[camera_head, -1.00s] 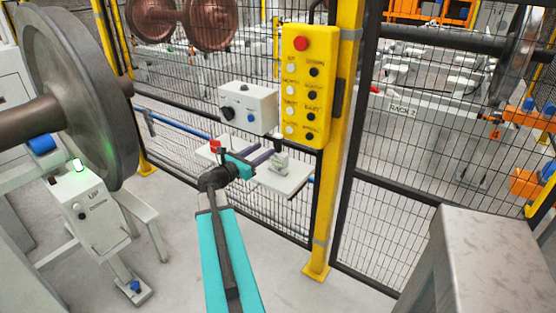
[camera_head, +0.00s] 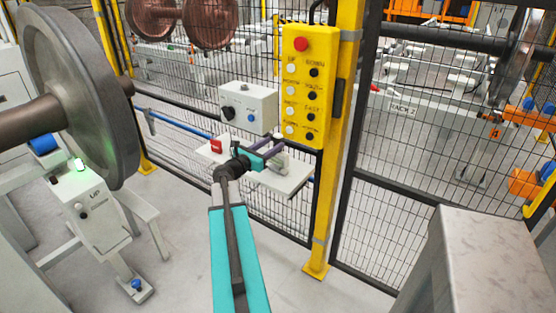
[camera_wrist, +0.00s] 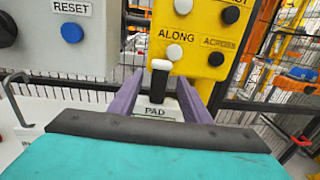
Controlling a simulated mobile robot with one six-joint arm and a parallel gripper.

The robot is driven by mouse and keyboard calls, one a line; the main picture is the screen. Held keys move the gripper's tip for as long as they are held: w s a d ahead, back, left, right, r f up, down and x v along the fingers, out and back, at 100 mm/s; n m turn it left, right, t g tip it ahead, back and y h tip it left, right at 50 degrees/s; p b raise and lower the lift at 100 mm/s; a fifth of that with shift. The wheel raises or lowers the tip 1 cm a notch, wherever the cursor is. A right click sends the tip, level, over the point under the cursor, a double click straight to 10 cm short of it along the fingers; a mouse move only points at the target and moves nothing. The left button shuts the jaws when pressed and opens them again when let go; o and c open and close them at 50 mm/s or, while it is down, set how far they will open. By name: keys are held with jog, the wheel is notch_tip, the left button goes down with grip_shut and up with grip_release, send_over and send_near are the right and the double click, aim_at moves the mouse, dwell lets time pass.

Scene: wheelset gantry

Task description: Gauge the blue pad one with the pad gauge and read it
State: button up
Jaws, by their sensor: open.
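The pad gauge, a pale block with a black-and-white upright handle and a "PAD" label (camera_wrist: 155,111), stands on the white shelf (camera_head: 293,183) at the fence; it also shows in the head view (camera_head: 281,163). My gripper (camera_head: 276,147) is open over the shelf. In the wrist view its two purple fingers (camera_wrist: 160,82) lie either side of the gauge's handle. I cannot tell whether either finger touches it. A blue block (camera_head: 42,144) beside the large wheel at the left may be a blue pad; its number is not readable.
A yellow button panel (camera_head: 302,85) and a grey control box with a RESET button (camera_head: 249,107) are just behind the shelf. A red item (camera_head: 216,146) sits on the shelf's left. Mesh fencing stands behind, and a grey block (camera_head: 480,255) stands at the right.

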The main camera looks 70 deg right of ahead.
aim_at(276, 141)
jog(key=shift+p+x, duration=0.55)
jog(key=shift+x, duration=1.55)
grip_shut()
